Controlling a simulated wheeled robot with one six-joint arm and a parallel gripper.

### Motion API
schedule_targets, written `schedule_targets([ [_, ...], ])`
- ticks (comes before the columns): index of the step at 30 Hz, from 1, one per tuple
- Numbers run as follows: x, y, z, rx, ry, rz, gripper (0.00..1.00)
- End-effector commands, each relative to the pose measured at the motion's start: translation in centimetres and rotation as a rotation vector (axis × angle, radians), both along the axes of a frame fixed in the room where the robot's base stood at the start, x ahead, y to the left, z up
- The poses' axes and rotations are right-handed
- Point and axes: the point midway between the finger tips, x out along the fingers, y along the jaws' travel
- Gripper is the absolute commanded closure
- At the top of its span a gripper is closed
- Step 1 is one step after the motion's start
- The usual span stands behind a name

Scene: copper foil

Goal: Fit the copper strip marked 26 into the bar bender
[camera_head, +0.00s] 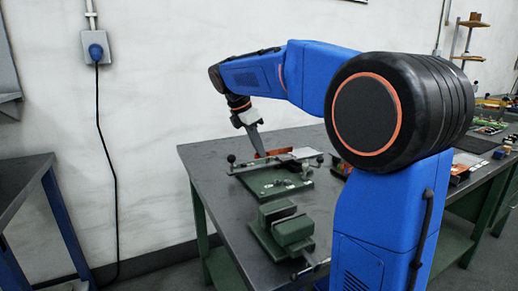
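My gripper (260,153) points down over the back of the dark table. Its grey fingers are seen narrow, so I cannot tell whether they are open or shut. A copper-coloured strip (279,152) shows at the fingertips, running to the right. I cannot tell whether the fingers hold it, and no number is readable on it. What looks like the bar bender (268,183) stands just in front and below, with a green base and a crossbar with dark ball knobs. The strip appears at or behind the crossbar; contact between them cannot be told.
A green vise (288,230) stands on the table (221,193) in front of the bender. A pale flat piece (303,153) lies behind the bender. My arm hides part of the table's right side. Bare tabletop shows to the left. Another bench (24,178) stands at far left.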

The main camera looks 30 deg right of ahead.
Motion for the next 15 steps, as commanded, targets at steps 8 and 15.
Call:
schedule_targets([
  [8,0.00,0.00,-0.13,0.000,0.000,0.000,1.00],
  [15,0.00,0.00,-0.51,0.000,0.000,0.000,1.00],
])
